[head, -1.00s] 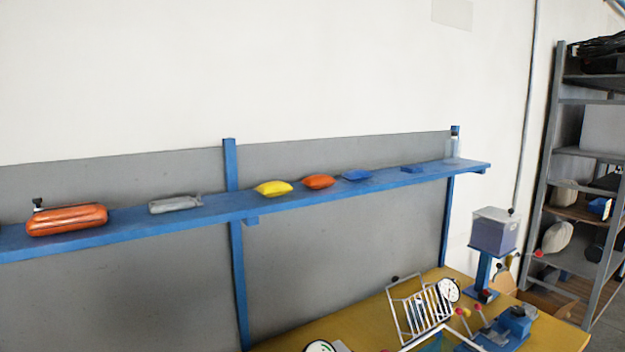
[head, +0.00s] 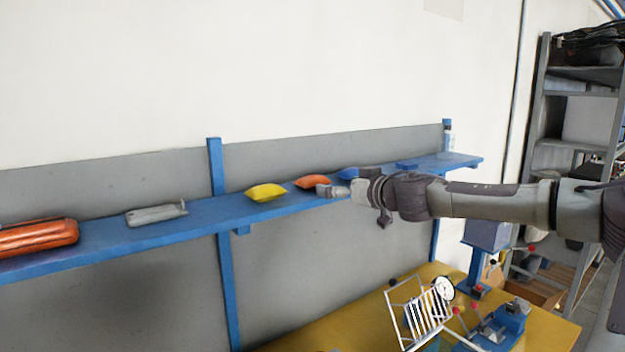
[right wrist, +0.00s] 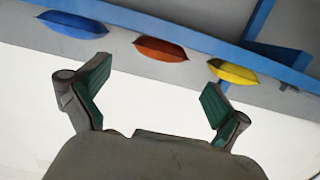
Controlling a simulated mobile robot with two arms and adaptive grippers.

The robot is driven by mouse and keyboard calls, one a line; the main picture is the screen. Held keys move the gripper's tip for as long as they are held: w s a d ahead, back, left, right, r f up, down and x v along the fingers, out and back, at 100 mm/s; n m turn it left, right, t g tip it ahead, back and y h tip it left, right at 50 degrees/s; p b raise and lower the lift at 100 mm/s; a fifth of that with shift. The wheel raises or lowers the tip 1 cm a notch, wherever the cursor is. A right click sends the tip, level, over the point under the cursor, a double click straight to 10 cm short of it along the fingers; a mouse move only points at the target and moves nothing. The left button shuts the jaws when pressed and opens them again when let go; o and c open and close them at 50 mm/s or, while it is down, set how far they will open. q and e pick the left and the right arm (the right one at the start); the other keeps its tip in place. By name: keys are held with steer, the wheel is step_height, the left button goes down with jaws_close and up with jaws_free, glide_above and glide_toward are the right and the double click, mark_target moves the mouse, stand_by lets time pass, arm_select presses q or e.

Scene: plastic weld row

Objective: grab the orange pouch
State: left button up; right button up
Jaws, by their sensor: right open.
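The orange pouch (head: 312,181) lies on the blue shelf (head: 180,229), between a yellow pouch (head: 265,192) and a blue pouch (head: 347,173). My right gripper (head: 325,190) is at the shelf's front, close to the orange pouch and overlapping its right end in the head view. In the right wrist view the gripper (right wrist: 155,95) is open and empty. The orange pouch (right wrist: 160,49) shows there beyond the fingertips, roughly centred between the two green-padded fingers, with a gap left. My left gripper is not in view.
A grey object (head: 156,214) and a large orange-red roll (head: 38,236) lie further left on the shelf. Below is a yellow table (head: 340,325) with a white wire rack (head: 425,312).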

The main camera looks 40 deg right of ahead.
mark_target(320, 182)
steer(key=shift+w+d+f+p, duration=0.15)
steer(key=shift+w+f+p, duration=0.05)
steer(key=shift+w, duration=1.45)
steer(key=shift+w+d+f+p, duration=0.15)
steer(key=shift+w+d+f, duration=0.1)
steer(key=shift+w, duration=1.35)
steer(key=shift+w+d+f+p, duration=0.1)
steer(key=shift+w+f+p, duration=0.1)
steer(key=shift+w, duration=1.45)
steer(key=c, duration=0.7)
